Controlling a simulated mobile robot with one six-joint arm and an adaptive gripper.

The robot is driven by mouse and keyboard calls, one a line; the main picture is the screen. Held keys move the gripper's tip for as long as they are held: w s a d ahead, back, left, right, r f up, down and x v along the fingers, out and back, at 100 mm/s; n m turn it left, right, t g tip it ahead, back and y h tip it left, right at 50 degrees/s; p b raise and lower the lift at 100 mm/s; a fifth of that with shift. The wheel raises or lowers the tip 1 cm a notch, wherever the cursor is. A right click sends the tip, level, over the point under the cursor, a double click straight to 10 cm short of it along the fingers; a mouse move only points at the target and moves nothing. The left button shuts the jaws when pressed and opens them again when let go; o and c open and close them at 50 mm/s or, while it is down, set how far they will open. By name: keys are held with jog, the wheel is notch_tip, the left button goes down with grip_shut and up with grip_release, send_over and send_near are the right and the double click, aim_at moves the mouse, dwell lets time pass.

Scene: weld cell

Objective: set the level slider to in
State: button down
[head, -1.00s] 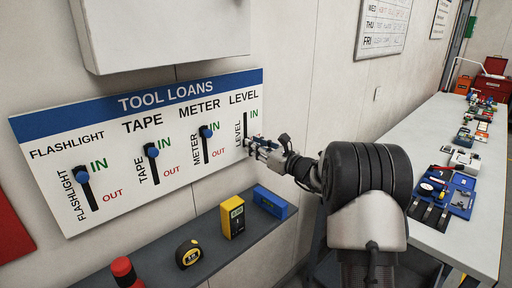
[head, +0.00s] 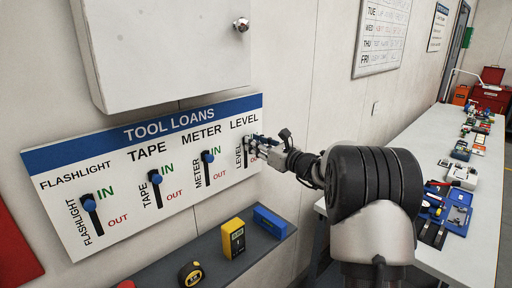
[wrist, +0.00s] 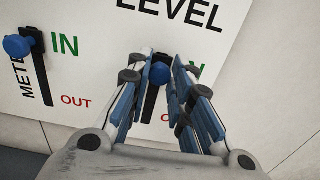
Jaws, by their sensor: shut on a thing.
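The TOOL LOANS board (head: 120,217) hangs on the wall with labelled sliders. The level slider is at its right end, under the word LEVEL; its blue knob (wrist: 160,73) shows in the wrist view at the upper part of its dark slot (wrist: 149,108). The knob is beside the green IN, which the finger partly hides; the red OUT is lower and mostly covered. My gripper (head: 257,143) is at the board, its fingers shut on the knob; it also fills the middle of the wrist view (wrist: 163,80). In the head view the knob is hard to make out.
The flashlight knob (head: 88,198), tape knob (head: 155,176) and meter knob (head: 208,156) are all at the upper, IN ends. A shelf (head: 205,255) below holds a blue level (head: 270,222), yellow meter (head: 233,238) and tape (head: 191,274). A white cabinet (head: 165,50) overhangs the board.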

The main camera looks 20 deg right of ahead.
jog(key=shift+r, duration=0.35)
jog(key=c, duration=1.8)
grip_release()
jog(key=shift+c, duration=0.2)
jog(key=o, duration=0.4)
jog(key=shift+f, duration=0.15)
jog(key=v, duration=1.2)
